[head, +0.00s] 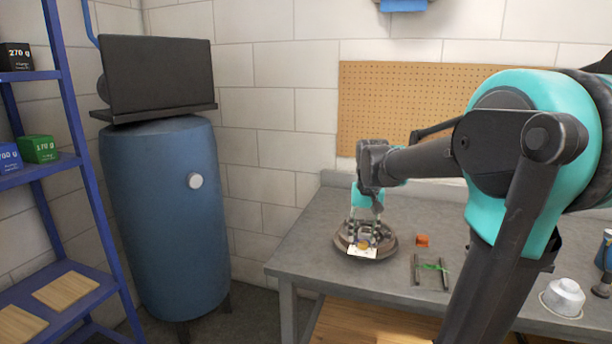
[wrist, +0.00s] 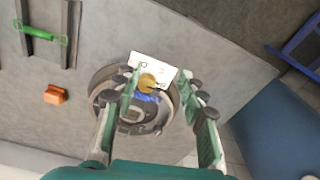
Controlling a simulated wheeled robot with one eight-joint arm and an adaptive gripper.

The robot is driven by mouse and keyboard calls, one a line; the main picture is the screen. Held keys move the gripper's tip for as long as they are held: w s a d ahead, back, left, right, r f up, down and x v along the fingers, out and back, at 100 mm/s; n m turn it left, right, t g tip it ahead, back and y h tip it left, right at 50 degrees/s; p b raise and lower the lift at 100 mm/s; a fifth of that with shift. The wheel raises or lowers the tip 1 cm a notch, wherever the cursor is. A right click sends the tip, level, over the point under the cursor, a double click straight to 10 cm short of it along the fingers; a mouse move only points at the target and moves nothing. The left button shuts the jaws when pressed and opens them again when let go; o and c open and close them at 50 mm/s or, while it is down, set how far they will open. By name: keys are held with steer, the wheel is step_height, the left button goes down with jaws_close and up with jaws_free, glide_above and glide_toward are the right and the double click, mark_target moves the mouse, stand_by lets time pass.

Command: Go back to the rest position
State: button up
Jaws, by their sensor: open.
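My gripper (wrist: 160,100) is open, with its two fingers spread and pointing down. It also shows in the head view (head: 364,222), above a round grey metal part (head: 341,243) at the left end of the workbench. In the wrist view the round part (wrist: 98,85) lies below and between the fingers. A white card (wrist: 164,62) and a yellow round piece (wrist: 147,82) lie at the part's edge, with something blue beside them. I cannot tell whether the fingertips touch anything. My arm reaches in from the right in the head view.
On the grey workbench (head: 310,240), an orange block (head: 422,240) and a dark frame with a green piece (head: 431,268) lie right of the round part. A white cup-like item (head: 565,296) stands further right. A blue tank (head: 165,230) and blue shelf (head: 70,170) stand left.

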steer(key=s+d+f+n+t, duration=0.1)
steer(key=s+d+f+t, duration=0.1)
steer(key=s+f, duration=1.4)
steer(key=shift+s+d+f+t, duration=0.25)
steer(key=shift+s+d+t, duration=0.2)
steer(key=shift+s, duration=0.3)
steer(key=shift+a, duration=0.1)
